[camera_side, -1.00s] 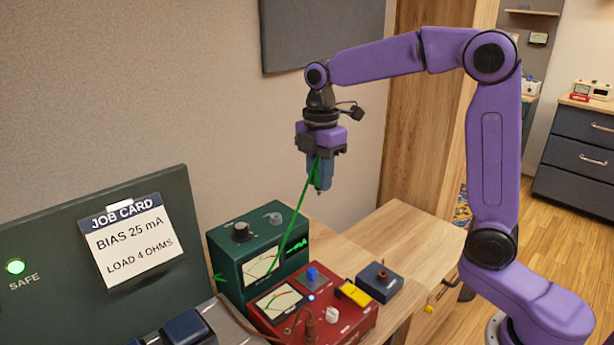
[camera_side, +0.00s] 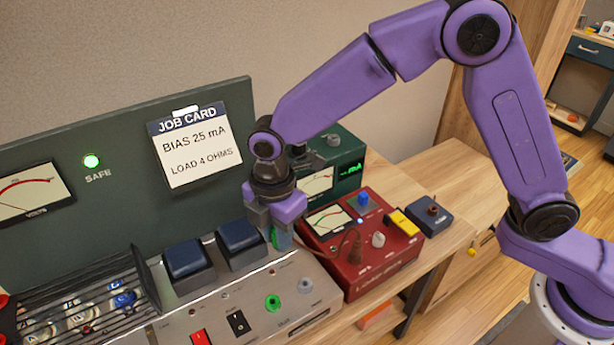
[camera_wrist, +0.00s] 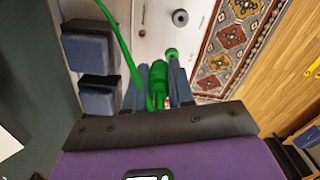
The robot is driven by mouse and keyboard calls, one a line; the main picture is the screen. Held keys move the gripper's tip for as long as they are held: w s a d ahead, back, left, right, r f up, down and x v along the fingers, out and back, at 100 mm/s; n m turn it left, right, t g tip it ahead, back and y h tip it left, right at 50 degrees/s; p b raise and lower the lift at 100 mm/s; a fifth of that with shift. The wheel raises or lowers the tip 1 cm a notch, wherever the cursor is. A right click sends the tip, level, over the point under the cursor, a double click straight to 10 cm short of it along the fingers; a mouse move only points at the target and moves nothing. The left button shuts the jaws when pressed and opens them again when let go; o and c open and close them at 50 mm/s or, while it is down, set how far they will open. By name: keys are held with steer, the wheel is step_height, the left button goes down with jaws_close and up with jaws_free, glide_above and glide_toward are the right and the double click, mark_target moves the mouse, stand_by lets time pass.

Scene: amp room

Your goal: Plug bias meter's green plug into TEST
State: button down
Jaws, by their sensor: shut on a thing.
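My gripper (camera_side: 281,240) is shut on the green plug, low over the back right part of the amplifier chassis (camera_side: 255,268). In the wrist view the green plug (camera_wrist: 157,82) sits between the fingers, with its green cable (camera_wrist: 118,38) running up and left. A green-ringed socket (camera_side: 272,302) is on the chassis top, in front of the gripper and apart from it; it also shows in the wrist view (camera_wrist: 171,54), just beyond the plug. Its label is too small to read. The green bias meter (camera_side: 346,158) stands behind, partly hidden by my arm.
A grey socket or knob (camera_side: 305,286) is beside the green socket. Two dark blue blocks (camera_side: 188,262) (camera_side: 240,243) stand left of the gripper. A red load box (camera_side: 365,245) is close on the right. The job card panel (camera_side: 110,150) rises behind.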

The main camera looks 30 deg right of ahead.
steer(key=shift+n, duration=0.3)
steer(key=shift+s+a+f, duration=0.55)
steer(key=shift+a+f, duration=0.1)
steer(key=shift+f, duration=0.65)
steer(key=shift+s+a+f, duration=0.5)
steer(key=shift+a+f, duration=0.2)
steer(key=shift+f, duration=0.65)
steer(key=shift+s+a+f, duration=0.55)
steer(key=shift+a+f, duration=0.1)
steer(key=shift+f, duration=0.65)
steer(key=shift+f, duration=1.7)
steer(key=c, duration=0.9)
jaws_free()
steer(key=shift+r, duration=0.1)
step_height(320, 180, up, 17)
steer(key=shift+r, duration=0.1)
